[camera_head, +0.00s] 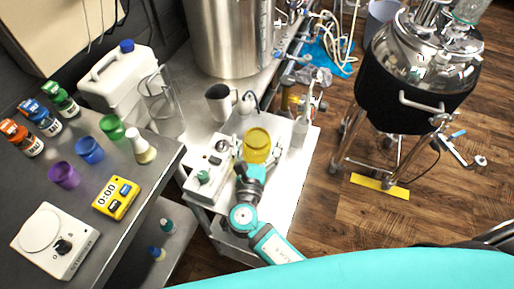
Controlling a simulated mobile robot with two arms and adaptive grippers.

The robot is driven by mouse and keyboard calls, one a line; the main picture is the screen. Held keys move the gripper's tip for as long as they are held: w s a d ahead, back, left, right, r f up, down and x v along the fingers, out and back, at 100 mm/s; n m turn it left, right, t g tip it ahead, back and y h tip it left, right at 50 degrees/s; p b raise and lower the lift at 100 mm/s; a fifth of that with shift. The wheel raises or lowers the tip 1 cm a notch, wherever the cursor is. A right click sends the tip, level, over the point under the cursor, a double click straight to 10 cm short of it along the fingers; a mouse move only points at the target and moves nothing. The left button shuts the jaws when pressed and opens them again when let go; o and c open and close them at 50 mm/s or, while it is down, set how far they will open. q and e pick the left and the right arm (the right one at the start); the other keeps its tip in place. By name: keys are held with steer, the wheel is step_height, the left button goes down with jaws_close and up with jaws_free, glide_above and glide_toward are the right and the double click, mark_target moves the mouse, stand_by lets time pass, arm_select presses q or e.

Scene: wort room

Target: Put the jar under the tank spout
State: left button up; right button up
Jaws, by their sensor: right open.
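A yellow jar (257,145) stands on the white-topped cart in the middle of the view. My right gripper (249,163) is at the near side of this jar, its dark fingers open. The view does not show clearly whether they touch the jar. A large steel tank (232,35) stands behind the cart, with small fittings on its right side (281,22); which of them is the spout is hard to tell. My left gripper is not in view.
A white device (207,178), a dark-faced mug (219,102) and a clear bottle (300,131) stand near the jar. A glass beaker (158,95) and white canister (119,75) are to the left. A black-jacketed vessel (405,92) stands on the floor at right.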

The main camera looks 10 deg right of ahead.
steer(key=c, duration=1.4)
steer(key=shift+c, duration=0.6)
steer(key=shift+r, duration=0.15)
